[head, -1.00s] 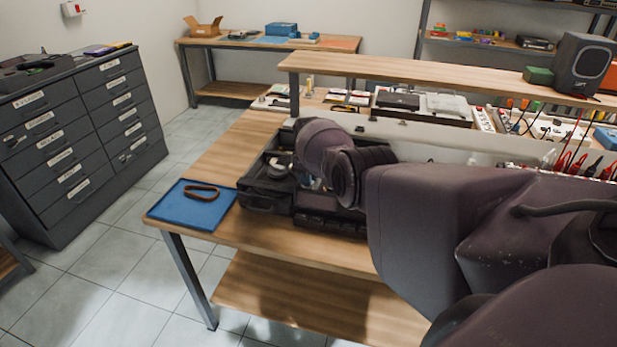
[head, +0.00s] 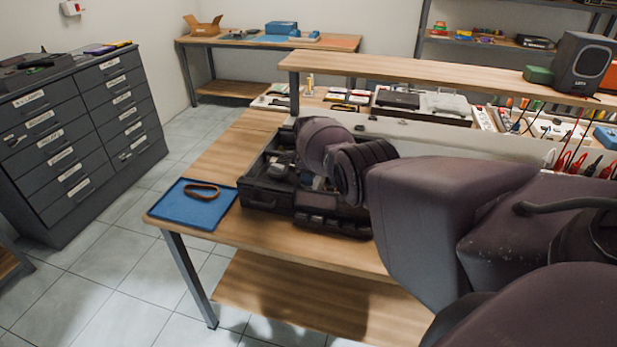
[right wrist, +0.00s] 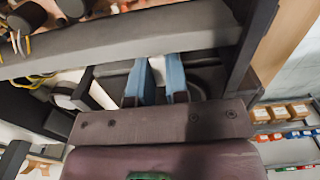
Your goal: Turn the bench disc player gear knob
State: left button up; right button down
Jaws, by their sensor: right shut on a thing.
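The disc player appears to be the black open-topped unit (head: 262,198) on the near bench, with dark parts inside it. My right arm reaches over it from the right, and the hand covers part of it. My right gripper (right wrist: 155,62) shows two blue fingers pointing into a dark recess in the right wrist view. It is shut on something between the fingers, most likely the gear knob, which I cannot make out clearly. In the head view the fingertips are mostly hidden by the hand. My left gripper is not in view.
A blue mat (head: 190,210) with a brown ring-shaped band (head: 202,189) lies left of the player. A raised wooden shelf (head: 430,70) runs behind. Red and black leads (head: 575,163) stand at the right. A dark drawer cabinet (head: 85,130) stands at far left, with open floor between.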

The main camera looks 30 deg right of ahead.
jog(key=shift+r, duration=0.1)
jog(key=c, duration=1.1)
grip_release()
notch_tip(320, 180, up, 6)
jog(key=p, duration=0.3)
jog(key=shift+p, duration=0.35)
jog(key=shift+r+p, duration=0.3)
jog(key=shift+r, duration=2.1)
